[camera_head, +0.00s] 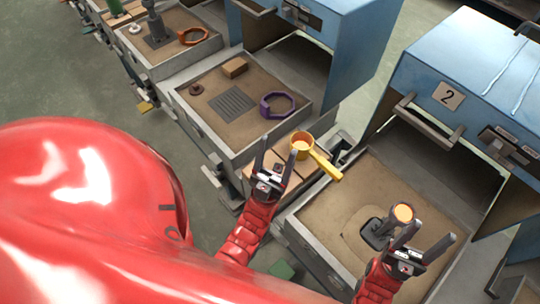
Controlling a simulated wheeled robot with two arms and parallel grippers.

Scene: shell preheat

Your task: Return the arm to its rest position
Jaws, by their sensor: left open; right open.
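My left gripper (280,161) is open, its fingers pointing up over the gap between the middle station and the right station. A yellow ladle-like tool (326,165) with a round cup lies just right of its fingertips; I cannot tell whether they touch. My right gripper (428,240) is open over the tray of the right station (325,211). A shell-like cup with an orange top (403,213) stands by its left finger, on or near a dark stand (375,231). Whether the finger touches the cup is unclear.
The blue oven marked 2 (480,80) stands open behind the right tray. Another blue oven (345,40) stands behind the middle tray, which holds a purple ring (278,104), a brown block (234,67) and a grate (232,101). An orange ring (193,36) lies further left.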

